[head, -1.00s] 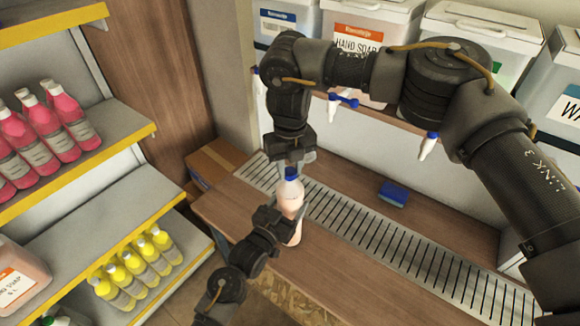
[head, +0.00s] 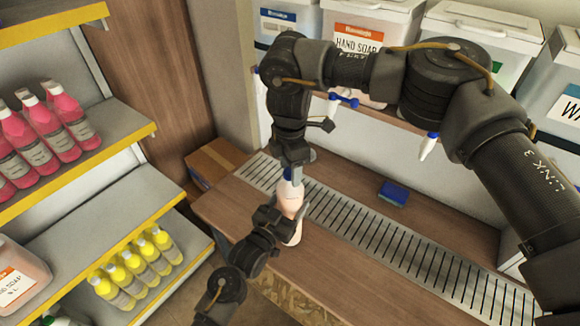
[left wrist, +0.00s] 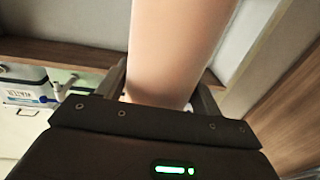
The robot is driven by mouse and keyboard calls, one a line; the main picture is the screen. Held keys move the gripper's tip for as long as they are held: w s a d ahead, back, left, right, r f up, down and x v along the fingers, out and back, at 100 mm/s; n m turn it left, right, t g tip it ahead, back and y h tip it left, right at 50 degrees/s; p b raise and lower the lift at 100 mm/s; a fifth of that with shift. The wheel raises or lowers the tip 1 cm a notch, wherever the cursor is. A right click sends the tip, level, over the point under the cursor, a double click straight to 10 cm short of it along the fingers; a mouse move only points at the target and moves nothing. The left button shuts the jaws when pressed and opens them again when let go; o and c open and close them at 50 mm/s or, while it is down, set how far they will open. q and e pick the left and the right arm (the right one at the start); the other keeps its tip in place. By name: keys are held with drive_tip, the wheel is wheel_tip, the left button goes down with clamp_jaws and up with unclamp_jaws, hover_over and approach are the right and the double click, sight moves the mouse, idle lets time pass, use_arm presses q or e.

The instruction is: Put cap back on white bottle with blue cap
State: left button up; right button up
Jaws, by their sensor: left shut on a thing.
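The bottle (head: 291,199) has a pale pinkish body and a whitish top. It stands upright, slightly tilted in the picture, above the front edge of the bench. My left gripper (head: 286,217) is shut on its body from the front left; the body also fills the middle of the left wrist view (left wrist: 175,50). The blue cap (head: 288,174) sits at the bottle's top, partly hidden by my right gripper (head: 291,168). The right gripper points down at the cap from above, seen edge-on, so its finger gap does not show.
The wooden bench (head: 340,268) has a slotted metal grate (head: 400,255) and a blue sponge-like block (head: 393,194). Labelled drums (head: 365,35) with blue-tipped taps stand on the shelf behind. Pink and yellow bottles fill the shelves at left.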

wheel_tip(320, 180, up, 12)
idle(0.7)
use_arm(q)
drive_tip(key=o, duration=2)
drive_tip(key=shift+c, duration=0.2)
drive_tip(key=b+v, duration=0.2)
drive_tip(key=v, duration=0.8)
drive_tip(key=shift+s+a, duration=0.25)
drive_tip(key=shift+s, duration=0.05)
use_arm(e)
drive_tip(key=shift+f, duration=1.1)
